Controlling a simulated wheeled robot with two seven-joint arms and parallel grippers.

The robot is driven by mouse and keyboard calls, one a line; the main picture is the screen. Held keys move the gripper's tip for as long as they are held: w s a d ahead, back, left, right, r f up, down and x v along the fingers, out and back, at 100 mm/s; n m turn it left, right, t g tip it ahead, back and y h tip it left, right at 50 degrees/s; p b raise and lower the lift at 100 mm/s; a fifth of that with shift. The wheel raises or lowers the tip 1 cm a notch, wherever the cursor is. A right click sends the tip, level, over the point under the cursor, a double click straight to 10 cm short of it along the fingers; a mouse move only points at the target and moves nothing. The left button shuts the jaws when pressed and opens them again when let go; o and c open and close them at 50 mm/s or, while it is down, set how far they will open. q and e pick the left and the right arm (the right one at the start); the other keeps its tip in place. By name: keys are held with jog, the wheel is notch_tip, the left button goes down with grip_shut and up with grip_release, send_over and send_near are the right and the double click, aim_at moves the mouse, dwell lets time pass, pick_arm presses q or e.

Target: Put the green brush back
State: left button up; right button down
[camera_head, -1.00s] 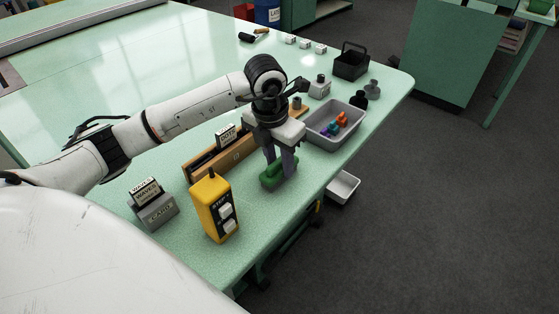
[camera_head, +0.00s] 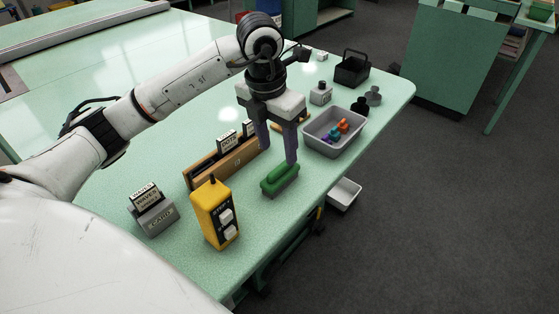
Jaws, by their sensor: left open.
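The green brush (camera_head: 280,180) lies on the pale green table, near its front edge, between the yellow control box and the grey tray. My left gripper (camera_head: 277,156) is open and empty. Its two purple-grey fingers point down, and it is above and slightly behind the brush. One finger overlaps the brush in the picture; I cannot tell whether it touches. My right gripper is not in view.
A wooden card holder (camera_head: 222,166) stands left of the brush. A yellow control box (camera_head: 214,212) and a grey card stand (camera_head: 154,214) are nearer. A grey tray (camera_head: 334,131) with small coloured pieces is to the right. A black basket (camera_head: 351,70) stands farther back.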

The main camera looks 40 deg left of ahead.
aim_at(275, 171)
pick_arm(q)
jog(key=shift+s+r, duration=0.15)
jog(key=shift+r, duration=0.85)
jog(key=shift+s+r, duration=0.15)
jog(key=shift+r, duration=0.8)
